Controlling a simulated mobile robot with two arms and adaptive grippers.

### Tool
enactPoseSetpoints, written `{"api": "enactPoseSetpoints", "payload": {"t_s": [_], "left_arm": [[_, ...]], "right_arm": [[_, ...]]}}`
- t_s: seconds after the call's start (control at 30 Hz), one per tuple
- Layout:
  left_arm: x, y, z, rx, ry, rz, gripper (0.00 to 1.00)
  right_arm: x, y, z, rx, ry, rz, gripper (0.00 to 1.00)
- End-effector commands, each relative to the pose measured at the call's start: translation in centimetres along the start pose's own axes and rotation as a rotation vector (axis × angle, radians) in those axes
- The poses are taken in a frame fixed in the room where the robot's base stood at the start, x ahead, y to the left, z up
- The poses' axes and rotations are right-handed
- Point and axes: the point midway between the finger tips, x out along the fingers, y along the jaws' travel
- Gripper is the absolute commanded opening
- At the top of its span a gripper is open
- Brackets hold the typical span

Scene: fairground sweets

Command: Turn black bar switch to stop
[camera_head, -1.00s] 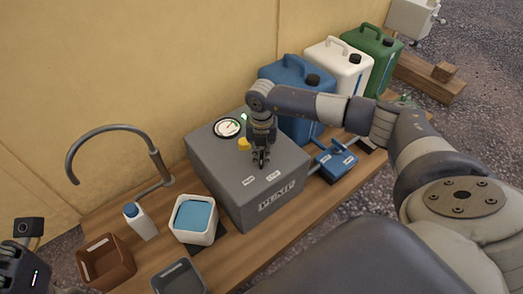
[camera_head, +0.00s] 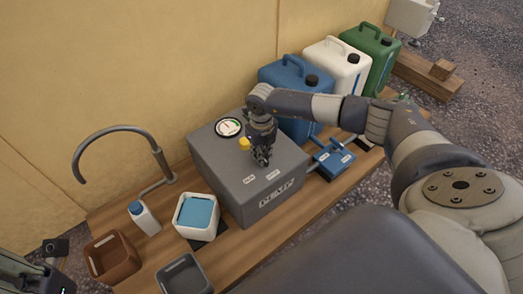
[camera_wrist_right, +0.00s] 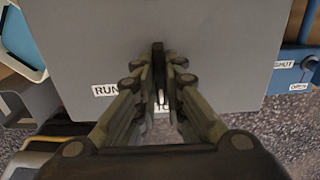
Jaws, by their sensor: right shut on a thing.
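The grey pump box (camera_head: 225,165) stands on the wooden table, with RUN and STOP labels on its top. My right gripper (camera_head: 262,161) reaches down onto the top, near the labels. In the right wrist view its fingers (camera_wrist_right: 160,80) are closed on the black bar switch (camera_wrist_right: 158,52), which shows as a narrow dark bar between them. The RUN label (camera_wrist_right: 105,90) is left of the fingers; the STOP label is mostly hidden behind them. The switch's exact angle is hard to tell. My left gripper (camera_head: 32,277) is partly in view at the lower left, its jaws unclear.
A round gauge (camera_head: 229,127) and a yellow knob (camera_head: 244,143) sit on the box behind my gripper. Blue (camera_head: 296,84), white (camera_head: 337,68) and green (camera_head: 373,53) canisters stand behind. A blue valve (camera_head: 333,161) is to the right. A water container (camera_head: 184,232) and trays are at left.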

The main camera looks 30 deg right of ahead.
Motion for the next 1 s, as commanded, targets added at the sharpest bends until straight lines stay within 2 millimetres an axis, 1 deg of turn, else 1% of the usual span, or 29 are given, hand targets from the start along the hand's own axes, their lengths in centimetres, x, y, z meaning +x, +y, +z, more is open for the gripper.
{"api": "enactPoseSetpoints", "payload": {"t_s": [0.53,0.57,0.6,0.63,1.0], "left_arm": [[0.1,0.01,-0.01,0.0,-0.001,0.0,0.0],[0.1,0.0,-0.01,0.0,-0.001,0.0,0.0],[0.11,0.0,-0.01,0.0,0.0,0.0,0.0],[0.11,0.0,-0.01,0.0,0.0,0.0,0.0],[0.35,-0.08,-0.2,0.003,0.009,0.0,0.0]], "right_arm": [[0.03,0.04,-0.06,-0.027,0.002,0.0,0.0],[0.03,0.04,-0.06,-0.027,0.002,0.0,0.14],[0.03,0.04,-0.06,-0.027,0.002,0.0,0.24],[0.03,0.03,-0.06,-0.027,0.002,0.0,0.3],[-0.19,0.0,0.01,-0.024,0.0,0.0,0.3]]}}
